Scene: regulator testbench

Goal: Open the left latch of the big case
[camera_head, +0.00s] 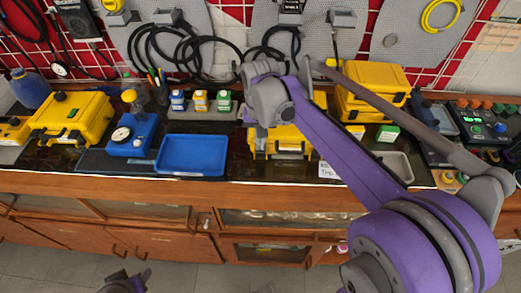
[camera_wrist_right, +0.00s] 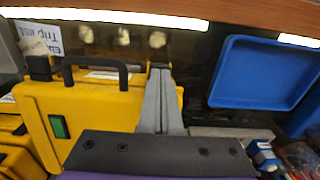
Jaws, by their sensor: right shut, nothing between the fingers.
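A yellow case with a black handle (camera_wrist_right: 95,70) stands below my right arm in the head view (camera_head: 284,142), partly hidden by it. In the right wrist view the scene is turned about, and the yellow case (camera_wrist_right: 95,108) fills the left side. One black latch (camera_wrist_right: 40,67) shows left of the handle there. The other latch, on the blue tray's side, is mostly hidden behind my right gripper (camera_wrist_right: 160,75). The right fingers are together and empty, at or very near that latch; contact is unclear. My left gripper (camera_head: 125,283) shows only partly at the bottom edge.
A blue tray (camera_head: 191,155) lies left of the case. Another yellow case (camera_head: 72,115) stands at far left, and stacked yellow cases (camera_head: 372,80) at the back right. A grey tray (camera_head: 395,165) lies to the right.

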